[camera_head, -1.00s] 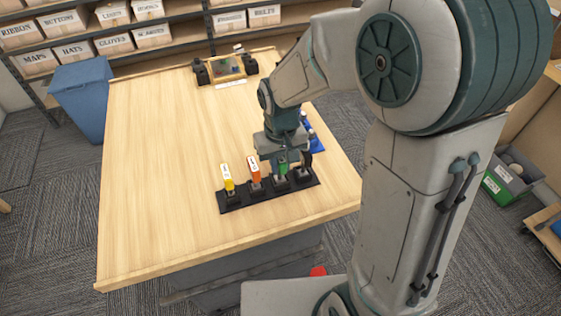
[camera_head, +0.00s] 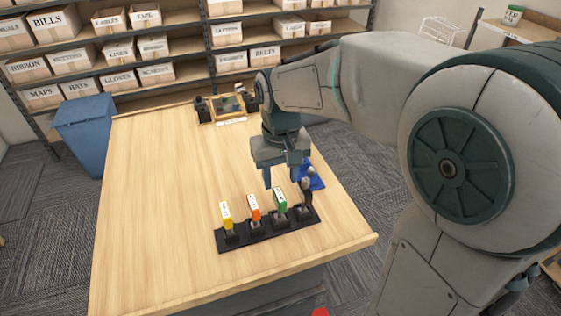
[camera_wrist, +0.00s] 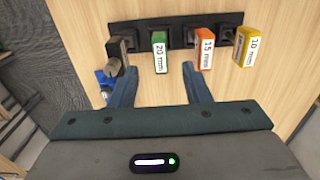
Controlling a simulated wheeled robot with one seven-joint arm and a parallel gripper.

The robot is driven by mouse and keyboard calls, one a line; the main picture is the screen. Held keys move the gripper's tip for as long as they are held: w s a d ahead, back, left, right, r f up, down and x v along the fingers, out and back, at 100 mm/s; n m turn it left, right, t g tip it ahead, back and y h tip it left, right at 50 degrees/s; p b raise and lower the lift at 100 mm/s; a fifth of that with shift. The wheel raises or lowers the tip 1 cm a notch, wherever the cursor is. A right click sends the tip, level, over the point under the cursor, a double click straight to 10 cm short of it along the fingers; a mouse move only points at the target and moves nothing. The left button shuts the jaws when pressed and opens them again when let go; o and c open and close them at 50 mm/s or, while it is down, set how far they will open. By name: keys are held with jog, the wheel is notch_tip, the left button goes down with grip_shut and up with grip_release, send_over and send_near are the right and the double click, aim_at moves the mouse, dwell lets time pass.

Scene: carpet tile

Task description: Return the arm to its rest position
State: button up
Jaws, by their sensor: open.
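My gripper (camera_head: 280,180) hangs over the wooden table, open and empty, a little above and behind the green-tagged piece. In the wrist view the two fingers (camera_wrist: 157,85) stand apart with bare wood between them. A black rack (camera_head: 268,231) on the table holds a yellow piece (camera_head: 227,216), an orange piece (camera_head: 254,210), a green piece (camera_head: 280,201) and a dark grey piece (camera_head: 306,195). In the wrist view the green tag (camera_wrist: 159,48) reads 20 mm, the orange tag (camera_wrist: 205,52) 15 mm and the yellow tag (camera_wrist: 246,48) 10 mm.
A blue object (camera_head: 313,178) lies right of my gripper. A wooden-framed fixture (camera_head: 227,107) stands at the table's back edge. A blue bin (camera_head: 86,130) stands left of the table, and shelves of labelled boxes (camera_head: 147,74) stand behind. The table's left half is clear.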

notch_tip(320, 180, up, 5)
jog(key=s+d+f+m+t, duration=0.3)
jog(key=s+d, duration=0.8)
jog(key=s, duration=0.1)
jog(key=shift+d+f+t, duration=0.15)
jog(key=shift+d+t, duration=0.15)
jog(key=shift+d, duration=0.1)
dwell(0.8)
jog(key=shift+c, duration=0.7)
jog(key=shift+s, duration=0.1)
